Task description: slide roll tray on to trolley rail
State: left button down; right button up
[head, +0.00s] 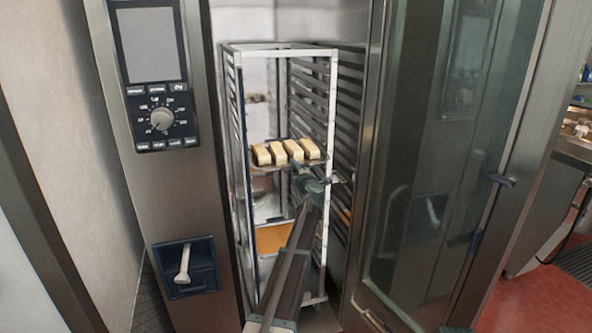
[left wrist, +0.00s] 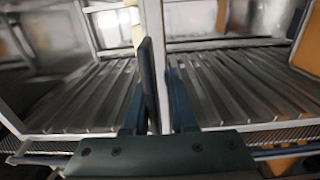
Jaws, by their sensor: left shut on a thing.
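The roll tray (head: 268,168) is a thin flat tray with several pale loaf-shaped rolls (head: 278,153) in a row on it. It is at mid-height in the metal trolley (head: 332,120), inside the open oven. My left gripper (head: 308,183) is shut on the tray's front edge, and the arm reaches up from below. In the left wrist view the tray (left wrist: 153,60) runs edge-on up from between the fingers (left wrist: 160,95), with the trolley rails (left wrist: 85,95) to both sides. I cannot tell whether the tray's sides rest on the rails. My right gripper is not in view.
The oven's control panel (head: 158,75) is at left, and its glass door (head: 440,150) stands at right. An orange tray or its contents (head: 273,238) sits lower in the trolley. The trolley's front post (head: 330,215) stands close to the right of my arm.

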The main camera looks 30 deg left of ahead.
pick_arm(q)
jog(key=shift+x, duration=1.75)
jog(key=shift+c, duration=0.8)
grip_release()
jog(key=shift+d, duration=0.1)
jog(key=shift+s+d, duration=0.1)
jog(key=shift+s, duration=0.05)
jog(key=v, duration=0.9)
jog(key=shift+s+d, duration=0.25)
jog(key=shift+d, duration=0.05)
